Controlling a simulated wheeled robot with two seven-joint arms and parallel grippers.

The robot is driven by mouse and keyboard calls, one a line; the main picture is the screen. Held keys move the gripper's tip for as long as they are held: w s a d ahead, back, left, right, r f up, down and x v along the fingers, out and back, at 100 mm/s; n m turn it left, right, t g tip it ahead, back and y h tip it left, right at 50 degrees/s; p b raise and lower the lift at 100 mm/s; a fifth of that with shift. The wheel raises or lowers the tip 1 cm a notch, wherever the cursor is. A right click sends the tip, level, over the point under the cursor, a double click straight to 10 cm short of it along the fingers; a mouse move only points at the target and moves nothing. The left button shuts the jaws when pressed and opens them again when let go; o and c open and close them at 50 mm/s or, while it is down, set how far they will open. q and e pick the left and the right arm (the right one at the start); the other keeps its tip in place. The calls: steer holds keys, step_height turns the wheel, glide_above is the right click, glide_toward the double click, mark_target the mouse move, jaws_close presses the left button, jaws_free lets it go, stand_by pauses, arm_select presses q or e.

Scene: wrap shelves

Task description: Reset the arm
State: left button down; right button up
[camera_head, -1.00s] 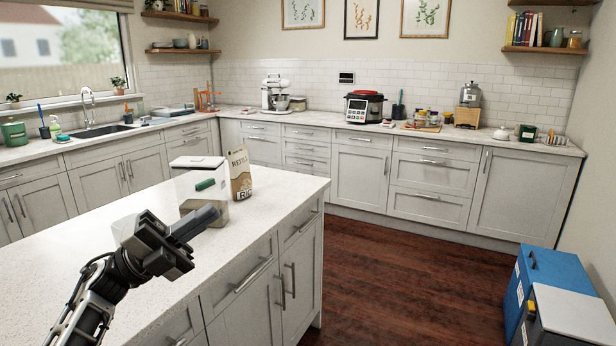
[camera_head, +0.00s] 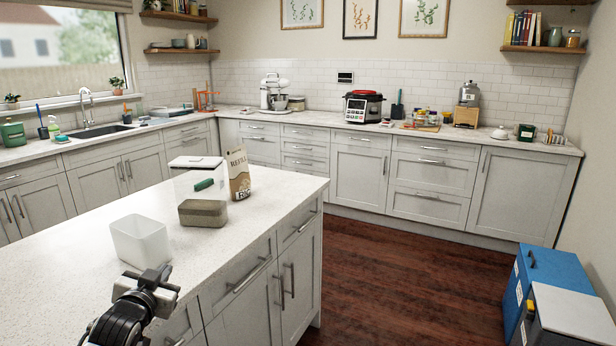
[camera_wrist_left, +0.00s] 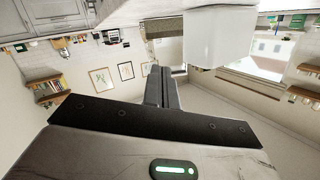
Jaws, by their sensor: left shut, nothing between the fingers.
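My left gripper (camera_head: 158,279) is low in the head view, at the near edge of the island counter (camera_head: 75,262). Its fingers (camera_wrist_left: 161,88) are shut with nothing between them in the left wrist view. A white open container (camera_head: 141,243) stands on the counter just behind the gripper, apart from it; it also shows in the left wrist view (camera_wrist_left: 217,36). My right gripper is in neither view.
Further back on the island stand a grey-green box (camera_head: 203,213), a white bin with a green label (camera_head: 197,178) and a rice bag (camera_head: 238,173). Blue and grey bins (camera_head: 545,280) stand on the floor at right. The wooden floor between is clear.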

arm_select(q)
steer(key=s+d+f+g+h, duration=0.1)
steer(key=s+d+f, duration=0.4)
steer(key=s, duration=0.6)
steer(key=s+d+f+g+h, duration=0.1)
steer(key=s+d+f+g, duration=0.2)
steer(key=s+f, duration=0.6)
steer(key=s+d+f+g+h, duration=0.1)
steer(key=s+d+f, duration=0.6)
steer(key=s, duration=0.7)
steer(key=shift+s+f+n+g, duration=0.25)
steer(key=shift+n+g, duration=0.15)
steer(key=shift+g, duration=0.2)
